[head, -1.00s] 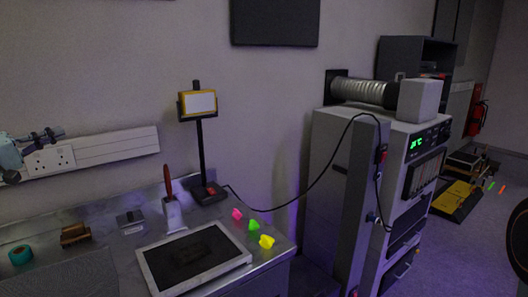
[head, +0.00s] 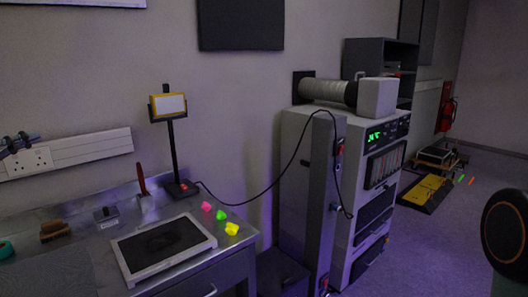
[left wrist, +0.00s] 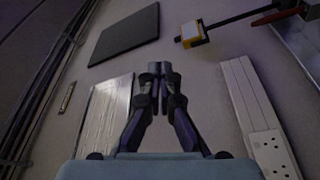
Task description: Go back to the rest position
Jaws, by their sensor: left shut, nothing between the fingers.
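My left gripper (head: 20,143) shows at the left edge of the head view, in front of the wall by the white socket strip (head: 65,151). Its dark fingers are shut together with nothing between them. In the left wrist view the gripper (left wrist: 157,75) points away from the camera, its two fingers meeting at the tips against the wall behind. It is apart from the bench and from every object. Most of the left arm is outside the head view. My right gripper is not in view.
A dark cable (head: 265,190) runs from the lamp base to the grey cabinet (head: 300,190).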

